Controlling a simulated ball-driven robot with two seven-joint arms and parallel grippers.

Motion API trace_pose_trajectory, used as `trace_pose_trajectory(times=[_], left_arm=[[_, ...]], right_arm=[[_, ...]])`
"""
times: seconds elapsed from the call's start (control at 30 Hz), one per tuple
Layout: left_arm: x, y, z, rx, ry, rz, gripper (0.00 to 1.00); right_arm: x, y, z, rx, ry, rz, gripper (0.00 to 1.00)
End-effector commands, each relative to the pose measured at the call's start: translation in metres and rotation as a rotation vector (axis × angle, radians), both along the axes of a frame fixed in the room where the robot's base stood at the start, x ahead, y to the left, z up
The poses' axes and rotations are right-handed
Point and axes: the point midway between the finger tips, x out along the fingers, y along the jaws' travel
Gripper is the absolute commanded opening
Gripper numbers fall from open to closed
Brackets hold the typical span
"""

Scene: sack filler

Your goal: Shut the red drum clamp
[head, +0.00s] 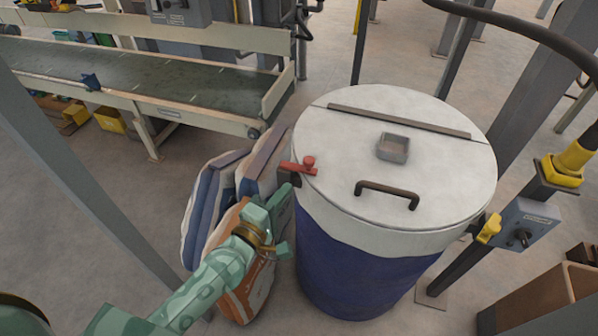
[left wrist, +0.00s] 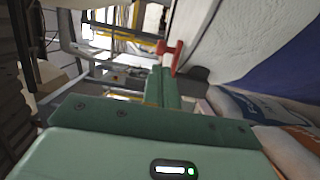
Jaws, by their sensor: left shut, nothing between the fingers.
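The red drum clamp (head: 300,166) is a short red lever with a round knob, on the left rim of the drum lid. It sticks out to the left over the edge. The drum (head: 350,265) is blue below with a whitish lid (head: 335,150). My left gripper (head: 288,185) is shut and empty, just below and beside the clamp; I cannot tell if it touches it. In the left wrist view the red clamp (left wrist: 173,54) stands just beyond my fingertips (left wrist: 161,74). My right gripper is not in view.
Filled sacks (head: 208,205) stand to the left of the drum, close to my left arm. A conveyor (head: 150,78) runs at the back left. A grey post (head: 90,190) rises at the left. A control box (head: 525,225) stands right of the drum. The lid has a dark handle (head: 387,190).

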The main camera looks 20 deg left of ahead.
Motion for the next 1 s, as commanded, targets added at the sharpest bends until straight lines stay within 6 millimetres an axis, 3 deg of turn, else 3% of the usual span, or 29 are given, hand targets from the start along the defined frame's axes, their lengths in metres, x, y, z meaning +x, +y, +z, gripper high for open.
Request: trace_pose_trajectory(times=[0.2,0.4,1.0], left_arm=[[0.042,-0.011,0.0,-0.001,-0.001,0.001,0.0],[0.064,-0.016,-0.001,0.001,0.0,0.001,0.0],[0.069,-0.018,0.0,0.001,0.001,0.015,0.0]], right_arm=[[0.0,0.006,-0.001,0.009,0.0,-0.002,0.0],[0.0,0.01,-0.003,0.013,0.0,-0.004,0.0],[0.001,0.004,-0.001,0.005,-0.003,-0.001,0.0]])
